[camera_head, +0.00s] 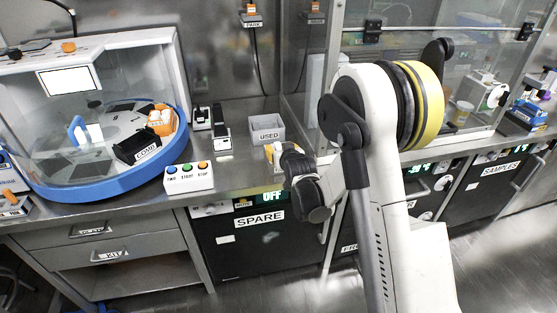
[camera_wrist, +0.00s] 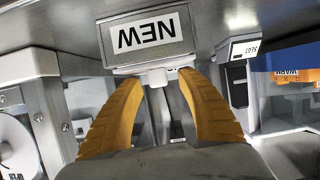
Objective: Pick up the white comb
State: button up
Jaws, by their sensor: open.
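My gripper (camera_wrist: 160,78) has its yellow fingers open in the wrist view, one on each side of a small white piece (camera_wrist: 154,76) at the edge of a box labelled NEW (camera_wrist: 148,38), which appears upside down. This white piece may be the white comb, but only a small part shows and I cannot tell for sure. Whether the fingers touch it is unclear. My arm's dark wrist hides much of that spot.
A round blue-rimmed station (camera_head: 110,190) at left holds a black holder labelled COMB (camera_head: 138,148) and an orange rack (camera_head: 162,122). A button box (camera_head: 188,179) and a black-and-white device (camera_head: 221,130) stand between it and my gripper. A glass cabinet (camera_head: 470,70) is at right.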

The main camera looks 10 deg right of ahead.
jog(key=shift+w+f, duration=0.25)
jog(key=shift+w, duration=0.35)
grip_shut()
jog(key=shift+r, duration=0.1)
